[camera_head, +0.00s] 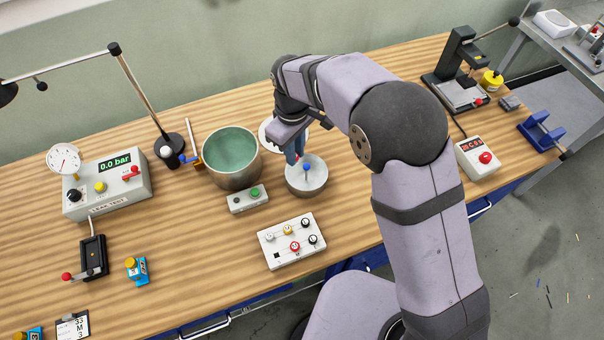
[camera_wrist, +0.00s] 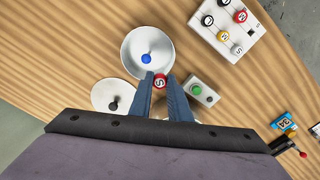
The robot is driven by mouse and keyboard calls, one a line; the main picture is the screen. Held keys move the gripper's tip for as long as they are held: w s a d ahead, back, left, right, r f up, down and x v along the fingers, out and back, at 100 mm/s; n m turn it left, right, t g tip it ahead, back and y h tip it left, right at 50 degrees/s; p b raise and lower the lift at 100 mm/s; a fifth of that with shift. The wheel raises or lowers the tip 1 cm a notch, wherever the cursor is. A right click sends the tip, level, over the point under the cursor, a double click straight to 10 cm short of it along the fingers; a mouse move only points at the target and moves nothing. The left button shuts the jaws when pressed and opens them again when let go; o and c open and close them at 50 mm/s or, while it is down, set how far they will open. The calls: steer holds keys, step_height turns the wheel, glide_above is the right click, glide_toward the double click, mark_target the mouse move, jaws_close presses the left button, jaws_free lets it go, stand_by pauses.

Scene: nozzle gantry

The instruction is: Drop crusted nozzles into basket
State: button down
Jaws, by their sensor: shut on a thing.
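My gripper (camera_wrist: 160,85) is shut on a red nozzle (camera_wrist: 159,80) with a letter on its top, seen between the fingertips in the wrist view. In the head view my gripper (camera_head: 294,158) is above or beside a round metal dish (camera_head: 307,187). A blue nozzle (camera_head: 306,168) stands in that dish; both also show in the wrist view, the dish (camera_wrist: 134,42) and the blue nozzle (camera_wrist: 146,58). A white rack (camera_head: 275,257) holds several nozzles, red, yellow, black and white-topped. Whether any is crusted is too small to tell. No wire basket can be made out.
A large metal pot (camera_head: 232,178) with a green inside stands left of the dish. A button box (camera_head: 248,200) is in front of it. A white disc (camera_wrist: 103,88) bears a black knob (camera_wrist: 114,105).

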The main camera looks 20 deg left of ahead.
steer(key=shift+w+a+r+m, duration=0.3)
steer(key=shift+r, duration=0.1)
steer(key=shift+s+d+m, duration=0.25)
steer(key=shift+m, duration=0.55)
steer(key=shift+f, duration=0.15)
steer(key=shift+f+b, duration=2.4)
steer(key=shift+f, duration=0.45)
steer(key=c, duration=1.6)
jaws_free()
steer(key=shift+r, duration=0.15)
